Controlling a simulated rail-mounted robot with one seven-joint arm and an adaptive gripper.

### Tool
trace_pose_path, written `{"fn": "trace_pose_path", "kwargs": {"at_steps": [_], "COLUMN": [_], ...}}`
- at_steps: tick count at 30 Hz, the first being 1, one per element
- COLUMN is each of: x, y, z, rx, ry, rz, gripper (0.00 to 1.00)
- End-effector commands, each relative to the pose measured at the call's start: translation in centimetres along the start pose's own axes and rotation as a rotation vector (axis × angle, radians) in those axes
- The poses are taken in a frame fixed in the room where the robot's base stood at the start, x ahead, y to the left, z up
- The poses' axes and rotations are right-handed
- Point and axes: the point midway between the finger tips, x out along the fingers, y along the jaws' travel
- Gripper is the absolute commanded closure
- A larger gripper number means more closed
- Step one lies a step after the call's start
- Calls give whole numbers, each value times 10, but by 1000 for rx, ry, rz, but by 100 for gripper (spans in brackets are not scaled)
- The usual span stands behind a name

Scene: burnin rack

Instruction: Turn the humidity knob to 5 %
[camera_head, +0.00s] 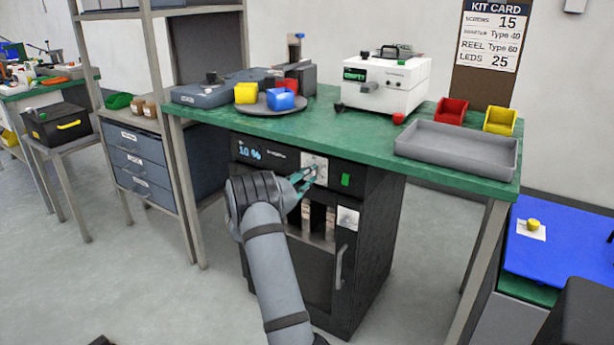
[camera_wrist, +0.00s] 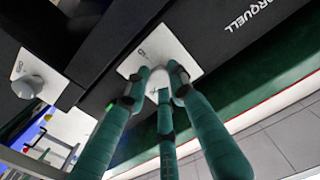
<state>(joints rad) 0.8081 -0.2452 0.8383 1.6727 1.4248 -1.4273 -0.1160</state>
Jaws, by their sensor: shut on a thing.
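The black cabinet (camera_head: 362,250) stands under the green bench, and its display (camera_head: 249,152) reads 10 %. A pale plate (camera_head: 320,160) on its upper front carries a knob, mostly hidden by my fingers. In the wrist view the light knob (camera_wrist: 157,78) sits on its white plate (camera_wrist: 146,47), whose small lettering I cannot read. My gripper (camera_head: 308,179) has teal fingers closed around this knob; it also shows in the wrist view (camera_wrist: 160,84).
A green switch (camera_head: 346,180) is right of the plate. Another knob (camera_wrist: 27,86) sits nearby in the wrist view. The cabinet has a door handle (camera_head: 339,267). The green bench top (camera_head: 330,125) overhangs above my gripper; a grey tray (camera_head: 455,165) lies on it.

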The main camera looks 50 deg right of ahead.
Motion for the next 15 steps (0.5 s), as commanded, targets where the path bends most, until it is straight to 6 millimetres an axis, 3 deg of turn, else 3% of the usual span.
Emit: {"fn": "trace_pose_path", "kwargs": {"at_steps": [5,15], "x": [0,-1], "y": [0,0], "z": [2,5], "rx": [-1,35], "ry": [-3,-4], "rz": [0,0], "gripper": [100,100]}}
